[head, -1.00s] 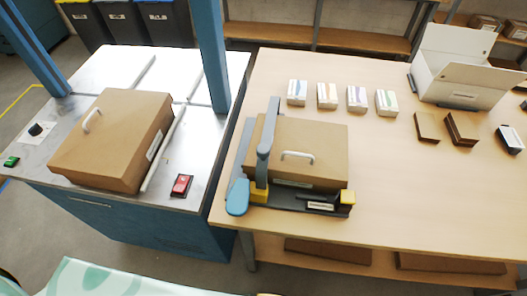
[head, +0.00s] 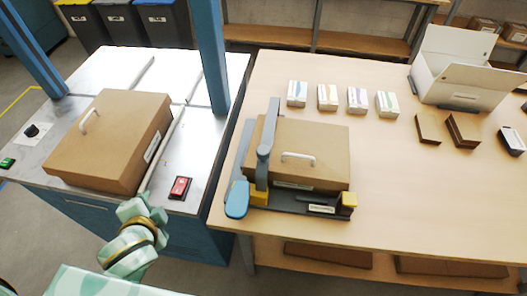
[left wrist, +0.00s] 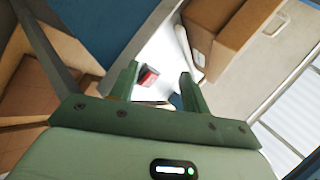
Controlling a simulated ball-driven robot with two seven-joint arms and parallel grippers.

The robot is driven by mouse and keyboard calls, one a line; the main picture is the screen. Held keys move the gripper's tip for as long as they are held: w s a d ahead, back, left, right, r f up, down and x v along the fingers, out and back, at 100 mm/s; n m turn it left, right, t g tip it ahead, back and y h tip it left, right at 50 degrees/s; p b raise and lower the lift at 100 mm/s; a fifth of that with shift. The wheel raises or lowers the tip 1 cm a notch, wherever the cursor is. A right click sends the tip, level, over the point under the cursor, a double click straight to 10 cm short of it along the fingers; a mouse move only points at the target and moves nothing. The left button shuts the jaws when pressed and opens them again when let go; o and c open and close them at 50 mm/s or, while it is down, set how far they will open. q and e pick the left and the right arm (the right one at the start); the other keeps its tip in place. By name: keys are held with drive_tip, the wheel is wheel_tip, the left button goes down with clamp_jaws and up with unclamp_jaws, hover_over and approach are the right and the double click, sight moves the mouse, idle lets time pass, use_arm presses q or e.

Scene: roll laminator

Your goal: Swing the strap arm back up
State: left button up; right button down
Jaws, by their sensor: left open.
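The grey-blue strap arm (head: 264,150) crosses the left part of a cardboard box (head: 315,145) on the wooden table. A blue rounded pad (head: 237,199) and a yellow block sit at its near end. The box has a white handle on top and rests in a dark base frame (head: 290,203). My left arm reaches in from the bottom left, its wrist end left of and below the strap arm, apart from it. In the left wrist view my left gripper (left wrist: 158,75) is open and empty, with a red switch beyond its fingers. My right gripper is not in view.
A second cardboard box (head: 112,140) lies on the metal-topped cabinet, with the red switch (head: 180,187) near its edge. A blue post (head: 211,60) rises between cabinet and table. Several small cartons and a white open box (head: 470,65) stand farther back. The right front tabletop is clear.

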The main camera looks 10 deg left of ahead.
use_arm(q)
drive_tip(key=w+d+r+m+t+h, duration=0.25)
drive_tip(key=w+r+m+t, duration=0.4)
drive_tip(key=r+m, duration=0.5)
drive_tip(key=m+g+h+p, duration=0.3)
drive_tip(key=m+h+p, duration=0.2)
drive_tip(key=m+h, duration=1.4)
approach(258, 156)
drive_tip(key=w+d+m+y, duration=0.1)
drive_tip(key=w+d, duration=0.1)
drive_tip(key=w+d+r+m+y, duration=0.1)
drive_tip(key=w+d+m, duration=0.1)
drive_tip(key=d, duration=0.1)
drive_tip(key=w+d+r+m+y, duration=0.1)
drive_tip(key=w+d+y, duration=0.1)
drive_tip(key=shift+d+r, duration=0.15)
drive_tip(key=shift+d, duration=0.25)
drive_tip(key=shift+w+d, duration=0.45)
drive_tip(key=shift+d, duration=0.05)
